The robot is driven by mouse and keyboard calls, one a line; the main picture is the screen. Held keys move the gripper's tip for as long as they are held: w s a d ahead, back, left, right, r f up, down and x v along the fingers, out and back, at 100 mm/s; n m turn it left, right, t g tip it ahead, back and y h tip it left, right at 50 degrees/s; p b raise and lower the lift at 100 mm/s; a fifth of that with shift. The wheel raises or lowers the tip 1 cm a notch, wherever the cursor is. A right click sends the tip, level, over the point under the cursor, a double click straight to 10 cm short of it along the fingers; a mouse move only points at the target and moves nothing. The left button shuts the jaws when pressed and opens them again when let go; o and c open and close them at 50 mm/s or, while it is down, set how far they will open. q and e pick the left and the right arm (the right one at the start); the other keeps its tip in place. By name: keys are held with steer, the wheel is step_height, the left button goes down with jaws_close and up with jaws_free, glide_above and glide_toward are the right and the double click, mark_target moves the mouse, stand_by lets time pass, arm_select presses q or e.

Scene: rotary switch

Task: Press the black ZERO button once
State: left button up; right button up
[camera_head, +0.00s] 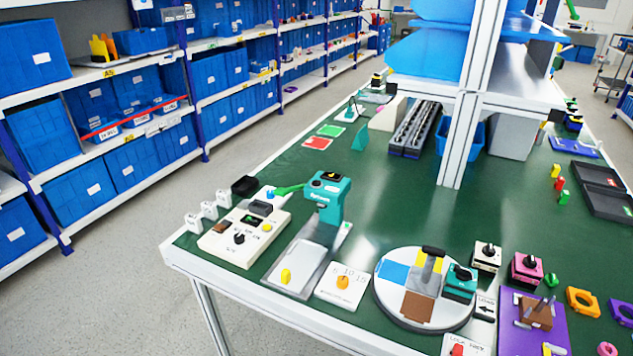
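No button can be read as ZERO at this size. A cream-white control box (226,250) stands at the table's near left corner. It carries a black rotary knob (239,239), a small dark display with green marks (250,220), a dark grey block (261,208) and small unreadable labels. To its right stands a teal device (328,197) with a dark top panel (329,178) bearing small coloured marks. A black button cannot be told apart on either one. Neither of my grippers shows in the head view.
The green table (390,190) is mostly bare in the middle. A metal post (462,140) rises behind.

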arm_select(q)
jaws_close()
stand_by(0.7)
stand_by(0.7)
